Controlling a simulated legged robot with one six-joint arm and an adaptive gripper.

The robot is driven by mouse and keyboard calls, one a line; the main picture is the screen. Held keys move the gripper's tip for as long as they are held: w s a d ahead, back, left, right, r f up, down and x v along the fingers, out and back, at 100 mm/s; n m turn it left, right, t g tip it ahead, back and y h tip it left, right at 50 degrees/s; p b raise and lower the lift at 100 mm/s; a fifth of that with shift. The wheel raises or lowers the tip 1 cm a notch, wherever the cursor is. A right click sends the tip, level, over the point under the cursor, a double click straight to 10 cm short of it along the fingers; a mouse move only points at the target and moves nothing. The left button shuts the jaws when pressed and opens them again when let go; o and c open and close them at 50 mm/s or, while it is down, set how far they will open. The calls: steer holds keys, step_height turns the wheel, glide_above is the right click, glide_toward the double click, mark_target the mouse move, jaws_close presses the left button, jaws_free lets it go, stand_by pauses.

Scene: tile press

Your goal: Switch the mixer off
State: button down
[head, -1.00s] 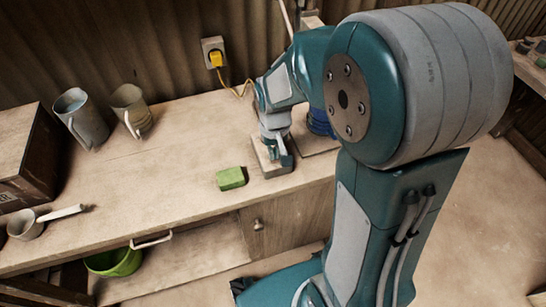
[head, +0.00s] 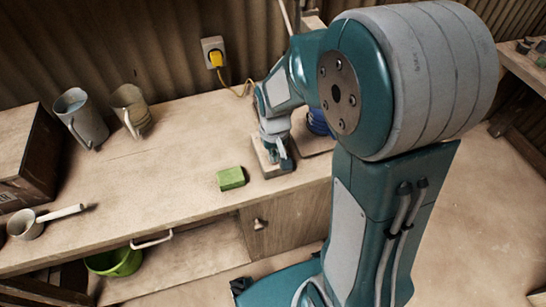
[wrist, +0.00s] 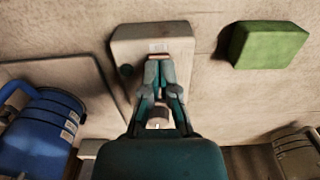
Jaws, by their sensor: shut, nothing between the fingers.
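The mixer shows as a pale, box-shaped base (wrist: 137,42) with a small label and a dark round knob or button (wrist: 125,71) on its top face, in the wrist view. The same base (head: 268,171) shows in the head view, partly hidden by my arm. A blue ribbed body (wrist: 45,128) stands beside it on a grey plate and shows partly in the head view (head: 318,123). My gripper (wrist: 158,66) is shut and empty, with its fingertips over the pale base, right of the dark knob in the wrist view. I cannot tell whether they touch it.
A green block (head: 231,178) lies close beside the base. Two jugs (head: 81,117) (head: 131,109) stand at the back left of the bench (head: 150,165). A yellow plug (head: 216,59) sits in the wall socket. The bench's middle is clear.

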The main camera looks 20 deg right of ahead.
steer(key=shift+r, duration=3.55)
steer(key=shift+s+r, duration=0.2)
steer(key=shift+r, duration=0.15)
steer(key=s+r+t, duration=0.5)
steer(key=s+r, duration=0.5)
steer(key=s, duration=0.3)
steer(key=shift+s+r+t, duration=0.2)
steer(key=shift+s+t, duration=0.1)
steer(key=shift+s, duration=0.1)
